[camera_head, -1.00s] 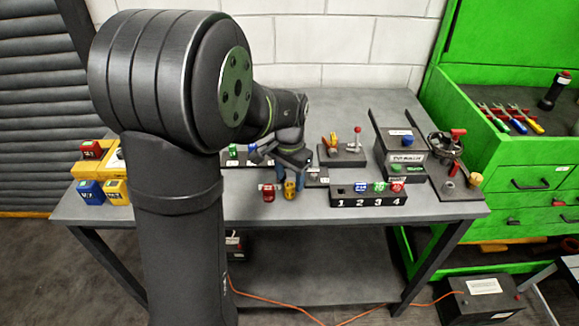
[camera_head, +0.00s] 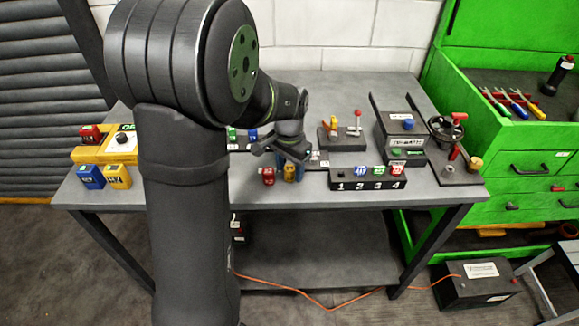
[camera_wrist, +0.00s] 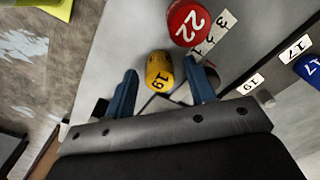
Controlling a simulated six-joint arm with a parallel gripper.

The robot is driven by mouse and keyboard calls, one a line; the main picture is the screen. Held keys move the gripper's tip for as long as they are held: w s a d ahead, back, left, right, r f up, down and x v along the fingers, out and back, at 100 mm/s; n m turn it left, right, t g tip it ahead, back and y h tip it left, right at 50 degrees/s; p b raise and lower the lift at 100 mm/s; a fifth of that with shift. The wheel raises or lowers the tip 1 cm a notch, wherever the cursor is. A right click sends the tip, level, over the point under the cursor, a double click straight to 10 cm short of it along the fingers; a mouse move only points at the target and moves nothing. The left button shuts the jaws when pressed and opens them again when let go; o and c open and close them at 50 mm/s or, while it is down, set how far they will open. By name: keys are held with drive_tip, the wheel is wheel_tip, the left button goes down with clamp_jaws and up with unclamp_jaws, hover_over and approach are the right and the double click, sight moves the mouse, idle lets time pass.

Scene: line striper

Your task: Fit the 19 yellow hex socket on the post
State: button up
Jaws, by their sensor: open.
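The yellow hex socket marked 19 (camera_wrist: 158,74) stands on the grey bench between my gripper's two blue fingers in the wrist view. In the head view the yellow socket (camera_head: 289,173) shows below the fingers, partly covered by them. My gripper (camera_wrist: 165,78) is open, with a finger on each side of the socket and visible gaps. A small bare grey post (camera_wrist: 265,98) stands on a dark rack next to a label 19, to the right in the wrist view. I cannot pick out this post in the head view.
A red socket marked 22 (camera_wrist: 187,23) stands close beside the yellow one. A blue socket (camera_wrist: 310,68) sits on the rack by label 17. A numbered block (camera_head: 368,184) with several sockets lies to the right. The bench front edge is near.

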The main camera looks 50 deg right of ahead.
drive_tip(key=c, duration=0.9)
drive_tip(key=shift+c, duration=0.2)
drive_tip(key=shift+r, duration=0.7)
drive_tip(key=shift+r, duration=1.8)
drive_tip(key=w+d+r, duration=0.3)
drive_tip(key=w+d, duration=0.1)
drive_tip(key=w, duration=0.3)
drive_tip(key=w+d+r, duration=0.3)
drive_tip(key=w+d, duration=0.1)
drive_tip(key=w, duration=0.3)
drive_tip(key=shift+m, duration=0.3)
drive_tip(key=shift+a+f, duration=0.2)
drive_tip(key=shift+f, duration=2.9)
